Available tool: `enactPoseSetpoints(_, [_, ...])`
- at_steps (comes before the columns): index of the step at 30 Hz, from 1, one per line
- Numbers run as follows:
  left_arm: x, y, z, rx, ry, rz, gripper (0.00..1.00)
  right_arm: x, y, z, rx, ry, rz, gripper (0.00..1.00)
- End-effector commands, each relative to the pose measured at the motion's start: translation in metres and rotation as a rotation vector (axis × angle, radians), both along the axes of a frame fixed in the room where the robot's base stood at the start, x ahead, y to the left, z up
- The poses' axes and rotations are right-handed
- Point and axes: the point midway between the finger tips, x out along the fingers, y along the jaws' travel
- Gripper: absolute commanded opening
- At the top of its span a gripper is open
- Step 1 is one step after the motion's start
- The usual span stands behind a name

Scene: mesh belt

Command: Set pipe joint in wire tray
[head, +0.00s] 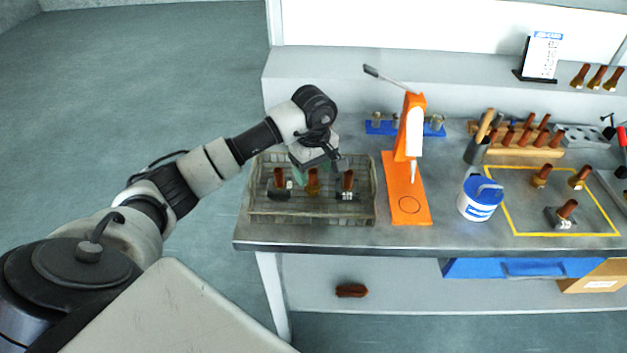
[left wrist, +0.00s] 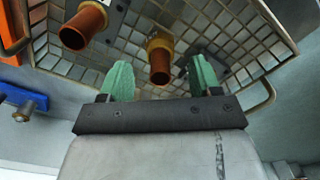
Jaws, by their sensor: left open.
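The wire tray (head: 262,217) stands at the left end of the bench. Inside it stand a left pipe joint (head: 279,178), a middle pipe joint (head: 313,184) with a brass lower part, and a right pipe joint (head: 348,181). My left gripper (head: 318,172) is over the tray's back part, open. In the left wrist view its green fingers (left wrist: 160,80) are spread, with the middle pipe joint (left wrist: 159,64) upright in the tray between and just beyond them, not gripped. Another pipe joint (left wrist: 82,28) shows to its left. My right gripper is out of view.
An orange press (head: 408,190) stands right of the tray, then a white-and-blue tub (head: 481,200). A yellow-outlined area (head: 520,233) holds more pipe joints (head: 541,176). A wooden rack (head: 520,150) stands behind it. A narrow bare strip of bench lies before the tray.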

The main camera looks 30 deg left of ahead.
Motion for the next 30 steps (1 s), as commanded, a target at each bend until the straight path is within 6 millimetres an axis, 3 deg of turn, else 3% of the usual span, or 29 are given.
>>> enactPoseSetpoints(6, [0.001,0.001,0.047,0.002,-0.006,0.001,0.63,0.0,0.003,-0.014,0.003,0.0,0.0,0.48])
enactPoseSetpoints(12, [0.0,0.0,0.076,0.001,-0.003,0.001,0.63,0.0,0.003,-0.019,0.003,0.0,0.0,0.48])
enactPoseSetpoints(18, [0.0,0.0,0.085,0.0,0.0,0.0,0.63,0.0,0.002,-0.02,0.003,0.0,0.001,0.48])
enactPoseSetpoints(30, [0.0,0.0,0.085,0.0,0.001,0.0,0.63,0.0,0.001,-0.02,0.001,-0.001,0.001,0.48])
